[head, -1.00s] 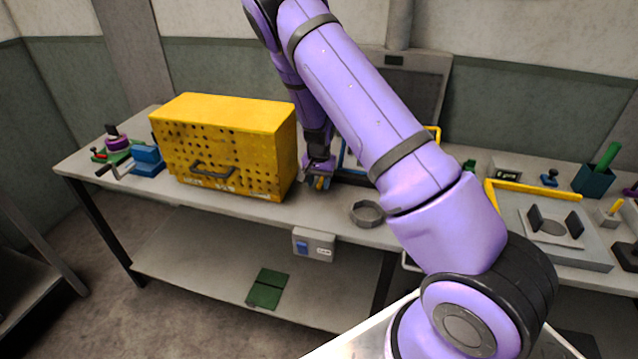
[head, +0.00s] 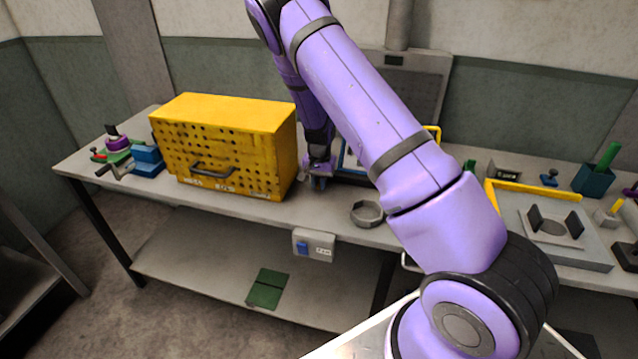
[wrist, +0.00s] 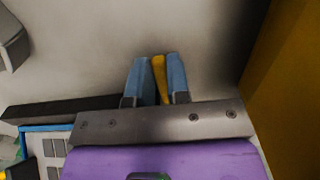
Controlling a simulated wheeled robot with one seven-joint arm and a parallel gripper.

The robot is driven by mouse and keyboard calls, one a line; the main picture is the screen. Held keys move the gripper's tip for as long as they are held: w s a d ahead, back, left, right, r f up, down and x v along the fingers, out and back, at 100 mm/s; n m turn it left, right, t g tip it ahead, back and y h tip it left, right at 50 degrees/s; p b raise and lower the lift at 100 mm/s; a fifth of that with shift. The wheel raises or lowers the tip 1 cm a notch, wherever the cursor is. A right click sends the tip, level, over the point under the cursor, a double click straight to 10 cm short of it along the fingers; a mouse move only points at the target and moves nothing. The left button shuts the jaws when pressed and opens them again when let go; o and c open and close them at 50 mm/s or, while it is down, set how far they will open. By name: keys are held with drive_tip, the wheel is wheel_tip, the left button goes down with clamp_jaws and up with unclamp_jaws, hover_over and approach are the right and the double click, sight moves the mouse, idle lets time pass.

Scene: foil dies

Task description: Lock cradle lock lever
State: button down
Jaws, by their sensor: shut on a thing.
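My gripper (wrist: 158,80) is shut on a slim yellow piece (wrist: 159,72), which shows between its two blue fingers in the wrist view. I cannot tell whether this piece is the cradle lock lever. In the head view my gripper (head: 319,184) is low over the bench, just right of the yellow perforated box, and the held piece is not clearly visible. At the far right of the bench, a small upright yellow handle (head: 616,206) stands on a grey block, beside a grey plate (head: 538,232) with two dark upright jaws.
The yellow box (head: 222,150) stands close to my gripper and rises at the right edge of the wrist view (wrist: 287,90). A grey ring (head: 367,213) lies on the bench (head: 300,214). A blue-edged panel (wrist: 45,130) is near my gripper.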

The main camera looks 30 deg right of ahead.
drive_tip(key=r+g+y, duration=0.1)
drive_tip(key=w+d+r+g+y, duration=0.1)
drive_tip(key=g+y, duration=0.1)
drive_tip(key=shift+w+d+r+g+y, duration=0.15)
drive_tip(key=shift+r+g+y, duration=0.15)
drive_tip(key=shift+r, duration=0.1)
drive_tip(key=shift+w+d+r+g+y, duration=0.3)
drive_tip(key=shift+r+g+y, duration=0.1)
drive_tip(key=shift+g+y, duration=0.3)
drive_tip(key=shift+w+d+r+g+y, duration=0.3)
drive_tip(key=shift+r+g+y, duration=0.05)
drive_tip(key=shift+g+y, duration=0.35)
drive_tip(key=c, duration=1.1)
unclamp_jaws()
drive_tip(key=shift+w, duration=0.1)
drive_tip(key=v, duration=1)
drive_tip(key=shift+w+d+r, duration=0.2)
drive_tip(key=shift+d, duration=0.1)
